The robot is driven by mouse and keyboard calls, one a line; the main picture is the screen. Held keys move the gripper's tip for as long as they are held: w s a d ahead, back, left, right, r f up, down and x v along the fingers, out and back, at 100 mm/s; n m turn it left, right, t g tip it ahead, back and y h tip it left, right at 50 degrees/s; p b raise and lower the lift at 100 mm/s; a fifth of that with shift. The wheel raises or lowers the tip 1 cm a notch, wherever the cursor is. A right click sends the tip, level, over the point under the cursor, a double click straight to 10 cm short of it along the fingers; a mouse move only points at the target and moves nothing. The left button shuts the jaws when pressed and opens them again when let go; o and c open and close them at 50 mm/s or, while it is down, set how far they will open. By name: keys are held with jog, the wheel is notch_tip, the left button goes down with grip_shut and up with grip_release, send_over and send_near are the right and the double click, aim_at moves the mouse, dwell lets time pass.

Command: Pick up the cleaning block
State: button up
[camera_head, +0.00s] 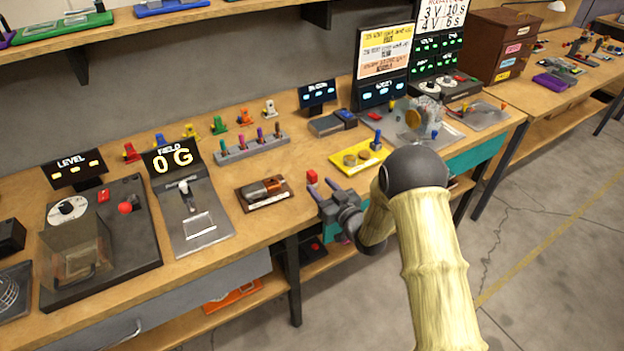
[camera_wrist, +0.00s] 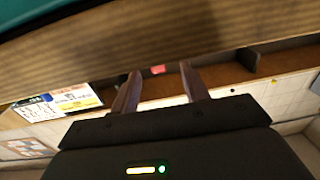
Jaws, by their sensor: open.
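I cannot tell for sure which thing is the cleaning block. A brown tray (camera_head: 282,198) with a copper-coloured piece and a grey piece lies left of my gripper. My gripper also shows in the wrist view (camera_wrist: 158,88), its two fingers apart with nothing between them.
The wooden bench (camera_head: 222,259) carries a yellow tray (camera_head: 361,158), a grey rack of pegs (camera_head: 252,148), and a lever panel (camera_head: 190,215) at left. A brown drawer cabinet (camera_head: 503,48) stands at the back right. The floor (camera_head: 560,240) at right is clear.

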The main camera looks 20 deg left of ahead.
aim_at(315, 179)
jog(key=shift+w+p+x, duration=0.2)
jog(key=shift+p+x, duration=0.2)
jog(key=shift+x, duration=1.9)
jog(key=shift+d, duration=0.15)
grip_shut()
